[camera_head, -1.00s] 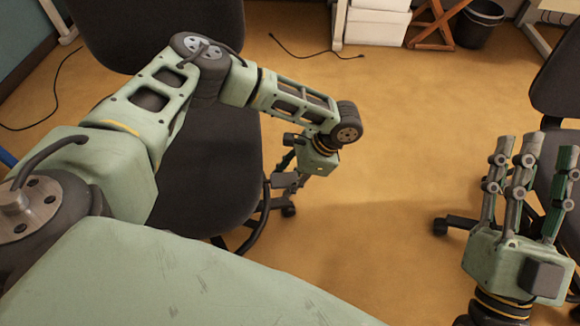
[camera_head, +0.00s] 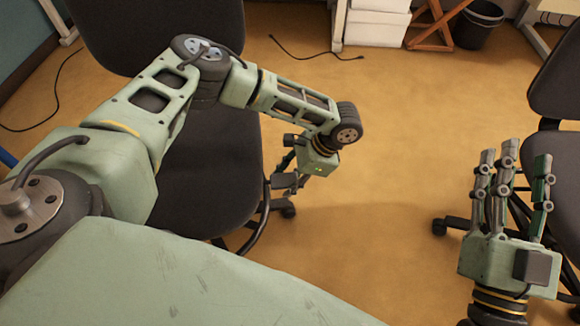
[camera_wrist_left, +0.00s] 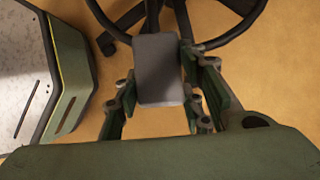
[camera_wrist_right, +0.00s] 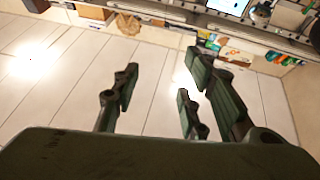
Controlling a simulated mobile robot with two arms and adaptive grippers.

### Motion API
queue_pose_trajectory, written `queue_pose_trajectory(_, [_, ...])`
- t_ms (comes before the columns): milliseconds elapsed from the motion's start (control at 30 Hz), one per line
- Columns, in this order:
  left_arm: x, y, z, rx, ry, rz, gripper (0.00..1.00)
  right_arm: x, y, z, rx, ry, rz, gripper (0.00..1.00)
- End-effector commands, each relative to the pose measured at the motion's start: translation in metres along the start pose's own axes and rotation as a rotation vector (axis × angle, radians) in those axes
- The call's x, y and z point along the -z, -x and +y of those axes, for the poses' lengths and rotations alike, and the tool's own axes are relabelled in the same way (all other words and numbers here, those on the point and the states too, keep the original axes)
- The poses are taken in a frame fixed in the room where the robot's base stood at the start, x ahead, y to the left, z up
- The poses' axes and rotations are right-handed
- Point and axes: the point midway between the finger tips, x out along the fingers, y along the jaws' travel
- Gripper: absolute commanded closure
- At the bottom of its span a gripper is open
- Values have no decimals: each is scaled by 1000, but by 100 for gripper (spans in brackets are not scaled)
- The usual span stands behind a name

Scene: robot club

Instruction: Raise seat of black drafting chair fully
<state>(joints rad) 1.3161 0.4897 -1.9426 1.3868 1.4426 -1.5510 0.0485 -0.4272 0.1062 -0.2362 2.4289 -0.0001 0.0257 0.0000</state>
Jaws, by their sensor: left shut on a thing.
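The black drafting chair fills the left of the head view, with its backrest (camera_head: 110,35) at the top and its seat (camera_head: 205,165) partly behind my left arm. Its foot ring (camera_head: 258,232) shows below the seat edge, and also in the left wrist view (camera_wrist_left: 215,42). A flat dark grey lever paddle (camera_wrist_left: 160,70) sits between the fingers of my left gripper (camera_wrist_left: 160,98). In the head view this gripper (camera_head: 293,180) is beside the seat's right edge, shut on the paddle. My right gripper (camera_head: 513,180) is empty, raised at the right with its fingers apart.
A second dark chair (camera_head: 560,85) stands at the right edge, partly behind my right gripper. A bin (camera_head: 478,24), a wooden stand (camera_head: 435,28) and white boxes (camera_head: 376,25) are at the back. A cable (camera_head: 310,56) lies on the floor. The middle floor is clear.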

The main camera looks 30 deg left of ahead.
Motion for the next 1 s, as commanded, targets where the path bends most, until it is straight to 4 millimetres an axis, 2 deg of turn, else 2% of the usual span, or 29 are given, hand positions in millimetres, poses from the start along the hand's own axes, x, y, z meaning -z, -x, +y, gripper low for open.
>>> queue_pose_trajectory(1000, [-6, 5, 0, -1, 4, -10, 78, -43, 8, 5, -11, 5, -221, 60])
